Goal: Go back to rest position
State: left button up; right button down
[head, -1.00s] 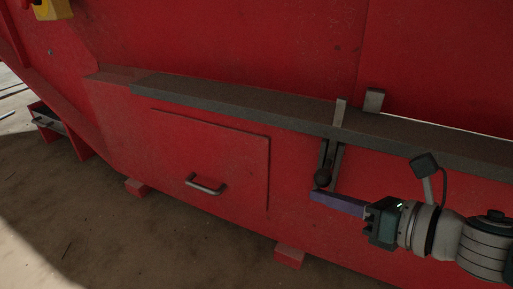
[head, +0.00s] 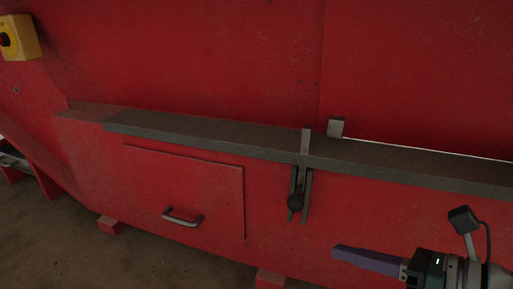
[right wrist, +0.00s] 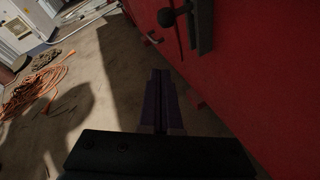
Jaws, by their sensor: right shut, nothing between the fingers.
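My right gripper (head: 338,252) is in the head view at the lower right, with its purple fingers pointing left. Its fingers are shut together with nothing between them. It is apart from the red machine (head: 420,90), below and to the right of a dark lever with a round black knob (head: 295,202). In the right wrist view the closed purple fingers (right wrist: 158,80) point away over the floor beside the red wall. My left gripper is in neither view.
A door with a handle (head: 183,218) is below. A yellow box with a red button (head: 20,38) is at upper left. Orange cable (right wrist: 35,88) lies on the floor.

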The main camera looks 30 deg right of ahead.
jog(key=shift+d, duration=0.1)
jog(key=shift+w, duration=0.1)
notch_tip(320, 180, up, 3)
jog(key=w+d+m+g+h, duration=0.15)
jog(key=m+h, duration=0.65)
jog(key=m, duration=1)
jog(key=s+a+r+m+g+y, duration=0.25)
jog(key=s+a+m+g, duration=0.55)
jog(key=s+a+m, duration=0.7)
notch_tip(320, 180, up, 100)
jog(key=w+d+p, duration=0.1)
jog(key=d+p, duration=0.2)
jog(key=p, duration=9.8)
jog(key=shift+w+r+m+p, duration=0.25)
jog(key=shift+w+m+p, duration=0.05)
jog(key=shift+m, duration=0.1)
jog(key=shift+y, duration=0.25)
